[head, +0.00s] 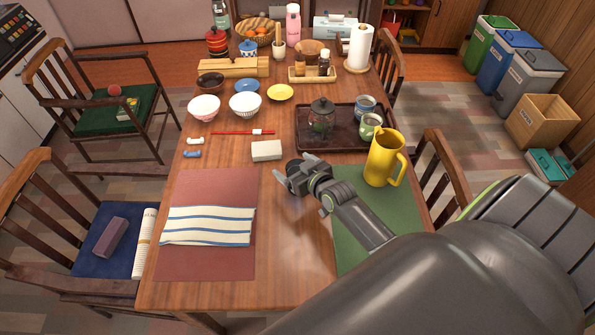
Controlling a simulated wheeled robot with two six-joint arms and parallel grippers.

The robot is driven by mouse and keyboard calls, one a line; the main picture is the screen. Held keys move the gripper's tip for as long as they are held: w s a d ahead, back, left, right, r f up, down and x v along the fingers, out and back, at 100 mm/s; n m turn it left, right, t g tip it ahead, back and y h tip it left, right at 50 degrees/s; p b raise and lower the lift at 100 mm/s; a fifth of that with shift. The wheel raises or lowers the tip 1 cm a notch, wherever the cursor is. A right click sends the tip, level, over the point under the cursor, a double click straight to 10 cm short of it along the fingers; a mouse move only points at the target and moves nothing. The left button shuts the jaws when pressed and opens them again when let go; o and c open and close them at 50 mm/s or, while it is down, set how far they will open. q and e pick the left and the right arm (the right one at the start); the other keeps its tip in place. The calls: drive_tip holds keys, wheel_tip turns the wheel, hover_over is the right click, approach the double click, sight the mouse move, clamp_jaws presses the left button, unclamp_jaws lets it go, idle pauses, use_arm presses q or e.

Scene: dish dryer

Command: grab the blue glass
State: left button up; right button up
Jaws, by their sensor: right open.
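A blue-grey cup (365,106), the nearest thing to a blue glass that I see, stands at the right end of the dark tray (345,143). A green cup (371,126) stands just in front of it on the tray. My right gripper (291,178) is open and empty over the middle of the table, in front of the tray and apart from both cups. My left gripper is not in view.
A yellow pitcher (384,160) stands right of my right gripper, in front of the cups. A white block (266,150) lies behind the gripper. Bare wood (285,240) lies between the red and green mats.

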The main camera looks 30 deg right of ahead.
drive_tip(key=shift+w+f, duration=0.1)
drive_tip(key=shift+w, duration=0.15)
drive_tip(key=shift+c, duration=0.4)
